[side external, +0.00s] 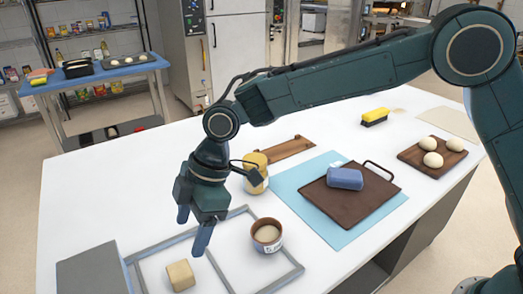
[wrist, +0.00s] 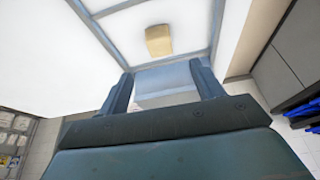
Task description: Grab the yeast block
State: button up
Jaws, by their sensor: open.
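The yeast block (side external: 181,276) is a small beige block on the white table, inside a grey rectangular frame (side external: 272,206). My gripper (side external: 193,232) is above the table, pointing down, with its fingers apart and nothing between them. It is higher than the block and appears slightly behind it in the side view. In the wrist view the yeast block (wrist: 158,40) lies ahead of the fingertips of my gripper (wrist: 162,68), roughly centred between them and apart from them.
A labelled cup (side external: 267,236) stands in the frame right of the block. A grey slab (side external: 92,270) lies to the left. A yellowish jar (side external: 255,183) stands behind my gripper.

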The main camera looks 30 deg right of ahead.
aim_at(179, 270)
jog(key=shift+x, duration=3.05)
jog(key=shift+f, duration=0.1)
jog(key=shift+x, duration=2.5)
jog(key=c, duration=1.1)
notch_tip(179, 270, up, 20)
jog(key=shift+r, duration=0.1)
